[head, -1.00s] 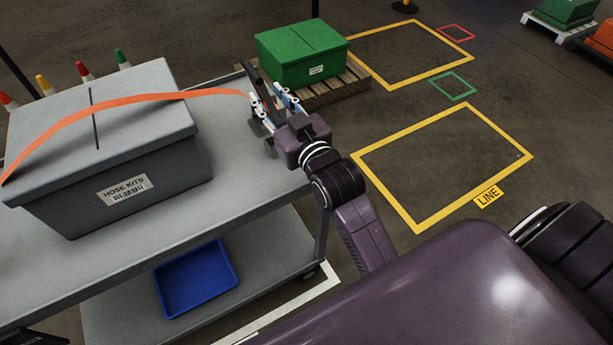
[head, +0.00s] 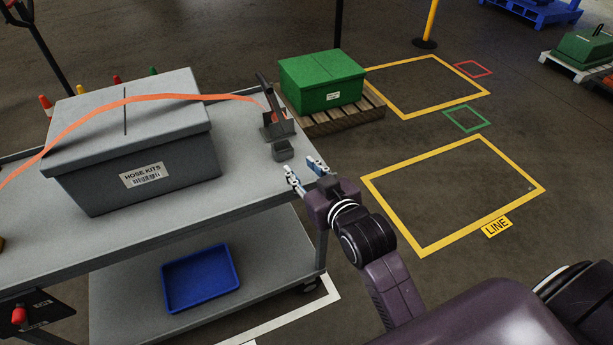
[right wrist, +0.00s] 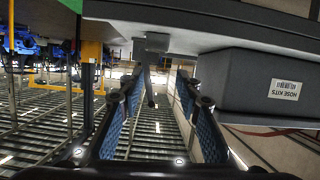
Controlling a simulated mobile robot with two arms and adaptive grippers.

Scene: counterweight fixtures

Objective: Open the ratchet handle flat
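The dark ratchet (head: 276,125) sits at the right end of the grey cart top, with the orange strap (head: 160,98) running into it. Its handle (head: 264,93) stands up steeply, tilted to the left, not flat. My right gripper (head: 304,169) is open and empty on the near side of the ratchet, apart from it. In the right wrist view, which is upside down, the open fingers (right wrist: 160,80) frame a thin dark part; I cannot tell surely whether it is the handle. My left gripper is not in view.
A lidded grey HOSE KITS box (head: 135,150) stands under the strap, left of the ratchet. A green box (head: 320,85) on a wooden pallet (head: 345,115) is behind the cart. A blue tray (head: 200,278) lies on the lower shelf. Yellow-marked floor to the right is clear.

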